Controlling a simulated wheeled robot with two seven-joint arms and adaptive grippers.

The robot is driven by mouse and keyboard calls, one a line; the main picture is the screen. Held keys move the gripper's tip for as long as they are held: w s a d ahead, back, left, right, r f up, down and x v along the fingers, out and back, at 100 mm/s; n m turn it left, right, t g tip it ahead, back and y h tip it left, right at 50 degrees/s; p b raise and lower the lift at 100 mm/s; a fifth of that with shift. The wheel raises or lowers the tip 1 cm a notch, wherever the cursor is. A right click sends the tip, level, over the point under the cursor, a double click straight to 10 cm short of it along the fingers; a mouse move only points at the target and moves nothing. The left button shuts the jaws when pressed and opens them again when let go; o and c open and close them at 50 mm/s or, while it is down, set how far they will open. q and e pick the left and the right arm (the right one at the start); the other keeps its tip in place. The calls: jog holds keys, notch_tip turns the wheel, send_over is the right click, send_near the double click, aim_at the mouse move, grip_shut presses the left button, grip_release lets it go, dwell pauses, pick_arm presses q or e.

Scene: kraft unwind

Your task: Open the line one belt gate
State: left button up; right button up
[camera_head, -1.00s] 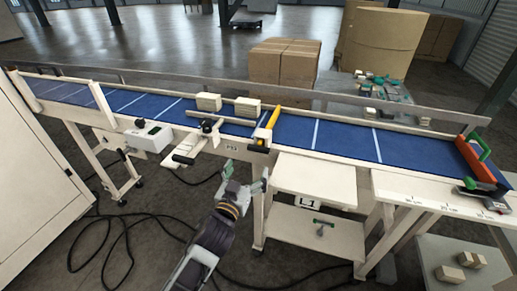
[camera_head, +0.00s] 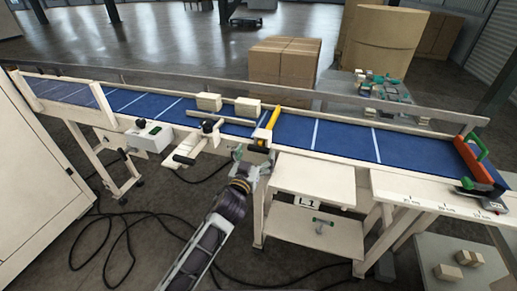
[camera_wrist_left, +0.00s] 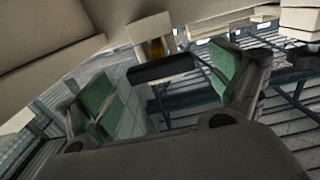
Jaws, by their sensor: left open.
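A yellow gate bar (camera_head: 273,117) lies across the blue belt (camera_head: 340,138), with a black handle (camera_head: 258,147) at its near end by the front rail. My left gripper (camera_head: 252,158) is open just below and in front of that handle, coming from below. In the left wrist view the green-padded fingers (camera_wrist_left: 165,92) are apart. The black handle (camera_wrist_left: 165,67) shows between and beyond them, with a bit of the yellow bar (camera_wrist_left: 156,47) behind it. I cannot tell whether either finger touches the handle. My right gripper is not in view.
A white arm with a black knob (camera_head: 208,126) juts out at left. An orange and green piece (camera_head: 480,160) sits at the belt's right end.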

aim_at(258, 151)
pick_arm(q)
jog(key=shift+x, duration=1.7)
jog(key=c, duration=1.5)
